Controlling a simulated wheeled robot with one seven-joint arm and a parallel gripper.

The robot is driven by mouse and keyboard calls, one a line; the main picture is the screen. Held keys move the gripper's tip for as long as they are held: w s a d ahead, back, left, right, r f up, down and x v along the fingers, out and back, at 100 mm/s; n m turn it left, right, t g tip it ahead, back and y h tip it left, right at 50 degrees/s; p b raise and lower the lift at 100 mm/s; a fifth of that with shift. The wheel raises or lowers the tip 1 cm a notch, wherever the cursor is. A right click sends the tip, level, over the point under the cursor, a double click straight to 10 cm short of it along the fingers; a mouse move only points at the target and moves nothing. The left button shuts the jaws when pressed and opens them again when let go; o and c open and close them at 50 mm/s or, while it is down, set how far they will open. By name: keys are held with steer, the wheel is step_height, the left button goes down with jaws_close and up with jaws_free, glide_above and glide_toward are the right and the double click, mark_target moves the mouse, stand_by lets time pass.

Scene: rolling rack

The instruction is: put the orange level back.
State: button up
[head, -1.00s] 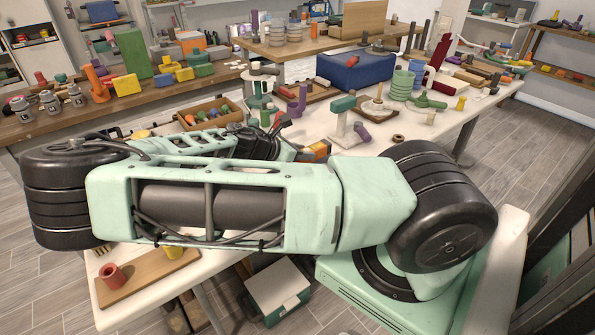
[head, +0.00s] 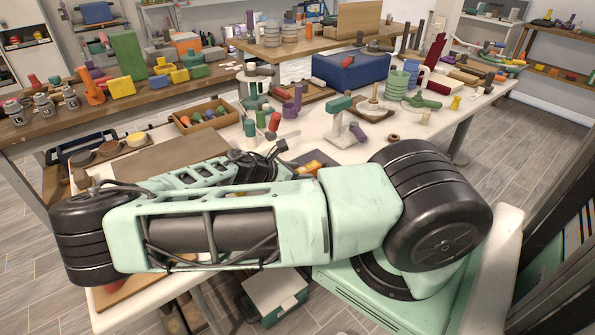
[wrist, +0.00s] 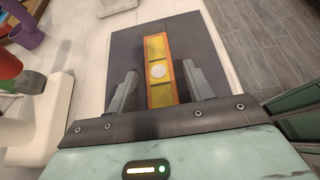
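The orange level (wrist: 160,72), a bar with a pale round spot in its middle, shows between my gripper's fingers in the wrist view. My gripper (wrist: 160,88) is open, with a gap on each side of the level. A dark flat board (wrist: 215,55) shows beneath the level; contact between them is hard to judge. In the head view an orange piece, likely the level (head: 312,164), shows just behind my arm, partly hidden. My fingertips are hidden there.
A wooden box of coloured balls (head: 207,117) is at the left. A blue box (head: 351,70) stands farther back. The floor is clear at the right.

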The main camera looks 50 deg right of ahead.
steer(key=shift+r, duration=0.2)
steer(key=v, duration=1.2)
steer(key=s+a+f+m+y, duration=0.1)
steer(key=s+a, duration=0.1)
steer(key=s+a+f+m+g+y, duration=0.1)
steer(key=s+a+f, duration=0.1)
steer(key=s+a+f+y+b, duration=0.1)
steer(key=s+a+y, duration=0.1)
steer(key=shift+f+m+g, duration=0.3)
steer(key=shift+f+m, duration=0.1)
steer(key=s+a+r+m+t+y, duration=0.15)
steer(key=s+a+r+y, duration=0.25)
steer(key=a, duration=0.5)
steer(key=s+a+r+m+g+y, duration=0.1)
steer(key=s+a+r+m+y, duration=0.2)
steer(key=a, duration=0.7)
steer(key=s+a+r+t+y, duration=0.1)
steer(key=s+a+r+t, duration=0.3)
steer(key=s+r, duration=0.3)
steer(key=shift+s+r, duration=0.3)
steer(key=shift+r, duration=2.05)
steer(key=shift+a+m, duration=0.15)
steer(key=shift+m, duration=0.1)
